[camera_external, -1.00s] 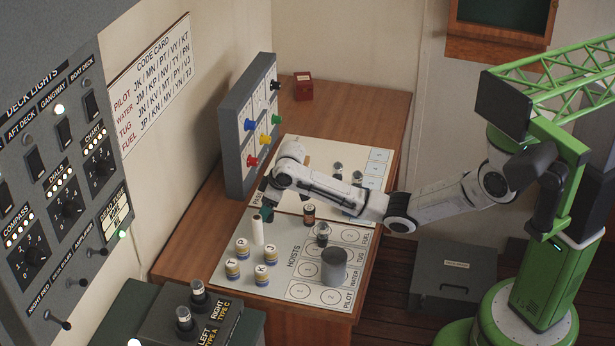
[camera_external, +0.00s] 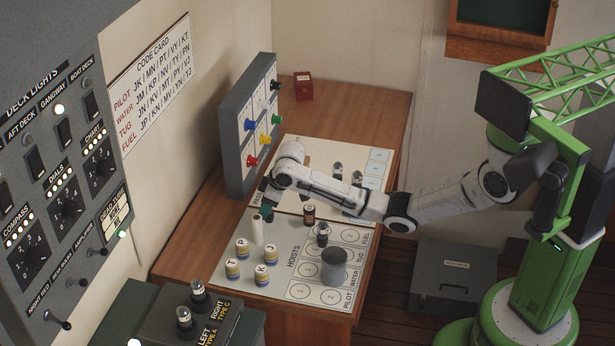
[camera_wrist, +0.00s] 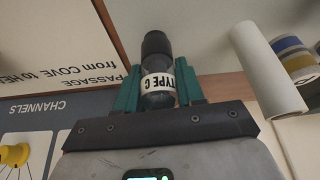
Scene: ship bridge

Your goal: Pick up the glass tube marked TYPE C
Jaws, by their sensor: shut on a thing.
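The glass tube marked TYPE C (camera_wrist: 158,85) has a dark cap and a white label and stands between the teal fingers of my gripper (camera_wrist: 160,88) in the wrist view. My gripper is shut on it. In the external view my gripper (camera_external: 266,211) is over the left part of the table, just behind a white cylinder (camera_external: 258,232). The tube cannot be made out there.
Cylinders with letters (camera_external: 266,273) stand near the white cylinder. A panel with coloured knobs (camera_external: 236,150) is behind my gripper. A labelled box (camera_external: 200,325) stands at front left.

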